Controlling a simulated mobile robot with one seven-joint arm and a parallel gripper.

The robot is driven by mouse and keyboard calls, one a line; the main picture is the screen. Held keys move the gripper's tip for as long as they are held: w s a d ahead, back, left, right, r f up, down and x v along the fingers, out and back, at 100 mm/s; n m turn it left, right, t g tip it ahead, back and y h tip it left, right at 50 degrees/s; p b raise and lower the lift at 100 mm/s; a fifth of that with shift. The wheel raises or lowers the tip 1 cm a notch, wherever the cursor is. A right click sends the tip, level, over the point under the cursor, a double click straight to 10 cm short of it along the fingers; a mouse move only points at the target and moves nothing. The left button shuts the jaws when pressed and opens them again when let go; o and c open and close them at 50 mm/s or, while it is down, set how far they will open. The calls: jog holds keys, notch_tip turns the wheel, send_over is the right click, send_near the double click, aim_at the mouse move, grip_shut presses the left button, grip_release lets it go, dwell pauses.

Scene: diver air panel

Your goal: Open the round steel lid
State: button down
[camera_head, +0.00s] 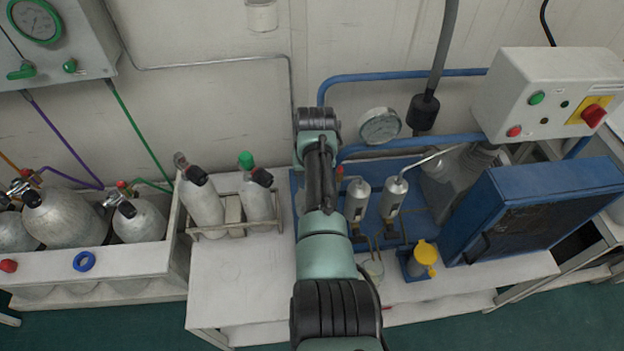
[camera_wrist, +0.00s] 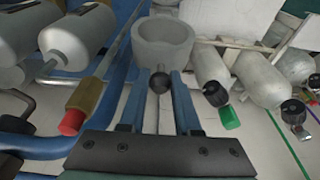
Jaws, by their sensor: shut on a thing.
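A round grey steel piece (camera_wrist: 163,42) with a raised rim and a hollow or recessed face is at the top centre of the wrist view. A black ball knob (camera_wrist: 160,82) sits at its near side. My gripper (camera_wrist: 160,84) is shut on this knob, one blue finger on each side. I cannot tell whether the round piece is the lid itself or the body under it, nor how far the lid is open. In the head view my arm hides the gripper and the knob. A pale round rim (camera_head: 373,268) shows beside my arm there.
Two steel filter cylinders (camera_head: 393,198) and a gauge (camera_head: 380,126) are right of my arm. A yellow-capped cup (camera_head: 425,252) and a blue box (camera_head: 530,208) stand further right. Racked bottles (camera_head: 203,198) stand left. A red-tipped brass fitting (camera_wrist: 82,108) is close left of my fingers.

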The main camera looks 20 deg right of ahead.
jog(key=c, duration=0.6)
grip_release()
jog(key=shift+f, duration=0.1)
jog(key=shift+r, duration=0.2)
jog(key=p+v, duration=0.1)
jog(key=v, duration=1.1)
jog(key=shift+s+r, duration=0.1)
jog(key=shift+r, duration=0.25)
